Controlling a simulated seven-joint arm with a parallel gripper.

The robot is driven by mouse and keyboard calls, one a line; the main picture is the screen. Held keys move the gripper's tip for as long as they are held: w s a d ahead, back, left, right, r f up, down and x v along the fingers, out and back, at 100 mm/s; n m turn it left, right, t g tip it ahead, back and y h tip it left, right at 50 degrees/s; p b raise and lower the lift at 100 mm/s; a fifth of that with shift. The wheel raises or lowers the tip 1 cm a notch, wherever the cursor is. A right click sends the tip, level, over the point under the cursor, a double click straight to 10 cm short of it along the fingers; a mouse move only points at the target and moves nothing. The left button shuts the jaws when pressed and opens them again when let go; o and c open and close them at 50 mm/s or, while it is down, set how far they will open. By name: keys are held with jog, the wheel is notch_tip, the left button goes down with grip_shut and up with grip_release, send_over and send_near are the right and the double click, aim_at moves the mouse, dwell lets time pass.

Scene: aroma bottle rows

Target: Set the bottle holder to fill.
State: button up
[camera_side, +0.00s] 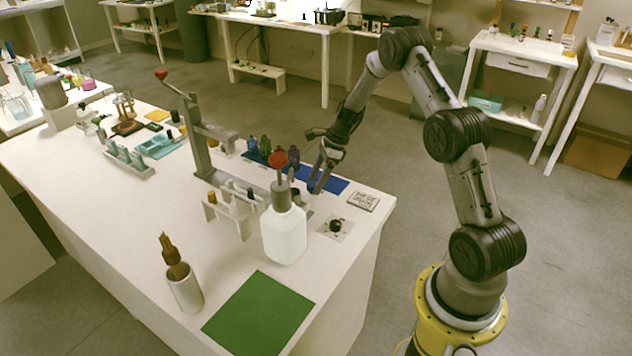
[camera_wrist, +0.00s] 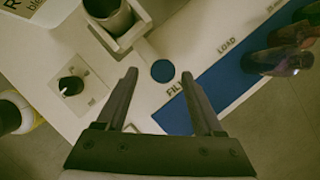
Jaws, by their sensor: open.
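In the wrist view, the bottle holder appears to be the grey square frame with a round metal cup (camera_wrist: 130,38) at the top. It is beyond my left fingertip and apart from it, as pictured. A round blue spot (camera_wrist: 162,70) and the word FILL lie on the white surface, seen between my fingers. The word LOAD (camera_wrist: 226,46) is further right. My gripper (camera_wrist: 160,74) is open, with nothing between its fingers. In the side view my gripper (camera_side: 319,180) points down over the worktop by the blue strip (camera_side: 335,185). The holder is hard to make out there.
A white bottle with a red top (camera_side: 284,235) stands in front of my gripper in the side view. A black dial (camera_side: 336,226) and a sign plate (camera_side: 363,201) lie right. Small coloured bottles (camera_side: 265,146) stand behind. A green mat (camera_side: 258,312) is clear.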

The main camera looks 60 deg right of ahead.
jog(key=v, duration=1.3)
jog(key=w+a+r+n+t, duration=0.1)
jog(key=w+a+r+n, duration=0.15)
jog(key=a+r, duration=0.85)
jog(key=s+a+r+n+h, duration=0.1)
jog(key=s+a+r+n, duration=0.55)
jog(key=a+r, duration=0.2)
jog(key=s+a+r+n+t, duration=0.2)
jog(key=s+a+n, duration=0.5)
jog(key=s, duration=0.5)
jog(key=s+d+f+n+h, duration=0.1)
jog(key=s+f+n+h, duration=0.1)
jog(key=s+f+n, duration=0.4)
jog(key=s+n, duration=0.3)
jog(key=n, duration=0.2)
jog(key=shift+s+f+g, duration=0.2)
jog(key=shift+s+g, duration=0.1)
jog(key=shift+s, duration=0.1)
